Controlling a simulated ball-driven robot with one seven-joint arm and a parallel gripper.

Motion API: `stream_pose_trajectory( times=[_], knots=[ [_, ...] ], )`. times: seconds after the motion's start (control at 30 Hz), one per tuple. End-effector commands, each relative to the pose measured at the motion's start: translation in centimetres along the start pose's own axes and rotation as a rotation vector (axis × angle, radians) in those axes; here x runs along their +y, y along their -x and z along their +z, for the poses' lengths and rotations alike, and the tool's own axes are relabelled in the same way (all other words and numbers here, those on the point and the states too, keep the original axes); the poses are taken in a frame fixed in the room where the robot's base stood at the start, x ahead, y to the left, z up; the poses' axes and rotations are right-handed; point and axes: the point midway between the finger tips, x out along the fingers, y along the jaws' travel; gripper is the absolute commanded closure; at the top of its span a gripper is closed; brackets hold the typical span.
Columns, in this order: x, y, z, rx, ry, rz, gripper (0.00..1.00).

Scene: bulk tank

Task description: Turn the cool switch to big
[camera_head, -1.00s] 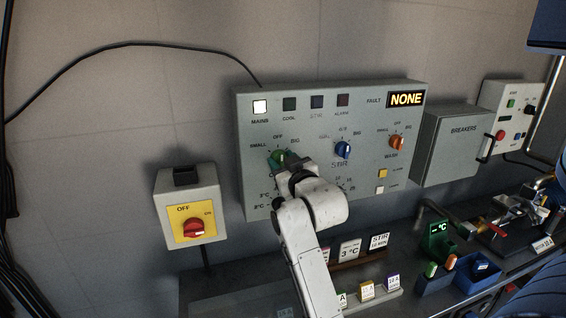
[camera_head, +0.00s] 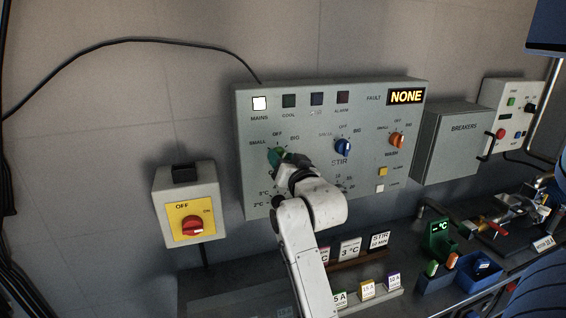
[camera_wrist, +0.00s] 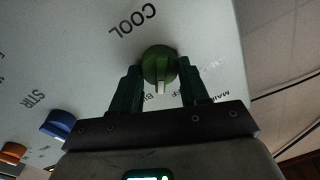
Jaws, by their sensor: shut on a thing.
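The cool switch is a green knob (camera_head: 276,156) on the grey control panel (camera_head: 360,101), at the left of a row of three knobs. SMALL, OFF and BIG are printed around it. My gripper (camera_wrist: 160,82) is shut on this knob, with one dark finger on each side of it in the wrist view. The green knob (camera_wrist: 158,64) shows a white pointer there, aimed at the edge of the panel with the labels, roughly between OFF and BIG. The fingers hide part of these labels. In the head view, my gripper (camera_head: 285,163) partly covers the knob.
The blue stir knob (camera_head: 343,146) and orange wash knob (camera_head: 397,140) are to the right. The MAINS lamp (camera_head: 260,103) is lit and the COOL lamp (camera_head: 289,101) is dark. The fault display (camera_head: 406,96) reads NONE. A red rotary switch (camera_head: 192,227) is at lower left.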

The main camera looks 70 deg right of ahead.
Motion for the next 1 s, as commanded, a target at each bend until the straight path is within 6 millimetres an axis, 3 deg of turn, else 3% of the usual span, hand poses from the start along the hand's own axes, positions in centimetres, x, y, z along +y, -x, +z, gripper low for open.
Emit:
stream_pose_trajectory(
  times=[0.4, 1.0],
  knots=[
    [0.01, 0.00, 0.12, 0.020, -0.254, 0.002, 0.86],
    [0.07, 0.00, 0.04, 0.024, -0.318, 0.004, 0.86]
  ],
)
